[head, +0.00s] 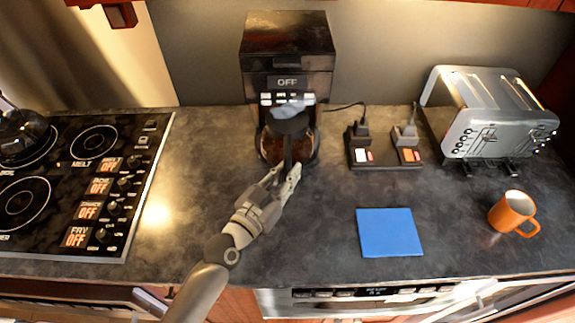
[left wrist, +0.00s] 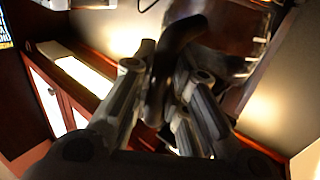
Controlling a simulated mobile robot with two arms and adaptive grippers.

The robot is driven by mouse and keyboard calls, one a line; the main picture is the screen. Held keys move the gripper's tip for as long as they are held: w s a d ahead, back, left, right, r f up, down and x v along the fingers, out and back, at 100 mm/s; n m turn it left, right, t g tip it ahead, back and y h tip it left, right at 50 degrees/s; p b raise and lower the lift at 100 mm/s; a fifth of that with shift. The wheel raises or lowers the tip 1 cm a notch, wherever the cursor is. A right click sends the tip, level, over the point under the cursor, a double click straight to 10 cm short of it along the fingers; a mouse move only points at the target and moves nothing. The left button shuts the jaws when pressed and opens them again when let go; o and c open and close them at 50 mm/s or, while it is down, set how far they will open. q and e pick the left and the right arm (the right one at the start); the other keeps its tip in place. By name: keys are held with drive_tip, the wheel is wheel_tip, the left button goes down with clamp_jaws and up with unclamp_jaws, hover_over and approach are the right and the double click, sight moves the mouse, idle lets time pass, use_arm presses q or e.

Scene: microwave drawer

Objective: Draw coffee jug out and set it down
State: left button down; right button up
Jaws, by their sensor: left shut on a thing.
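The coffee jug (head: 273,147) is dark with a black lid and brown contents. It sits at the front of the black coffee maker (head: 287,55), below its button panel. My left gripper (head: 287,172) is shut on the jug's black handle, which points toward the front of the counter. In the left wrist view the dark handle (left wrist: 160,80) stands between the two fingers. Whether the jug's base touches the maker's plate is hidden. My right gripper is not in view.
A blue square mat (head: 389,232) lies on the counter to the right. An orange mug (head: 513,213), a silver toaster (head: 490,115) and a power strip (head: 385,157) stand on the right. A black stove (head: 75,185) is on the left. Counter around the mat is clear.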

use_arm(q)
drive_tip(key=s+p, duration=0.2)
drive_tip(key=s, duration=0.7)
drive_tip(key=shift+s+r, duration=0.25)
idle(0.6)
drive_tip(key=shift+w, duration=0.1)
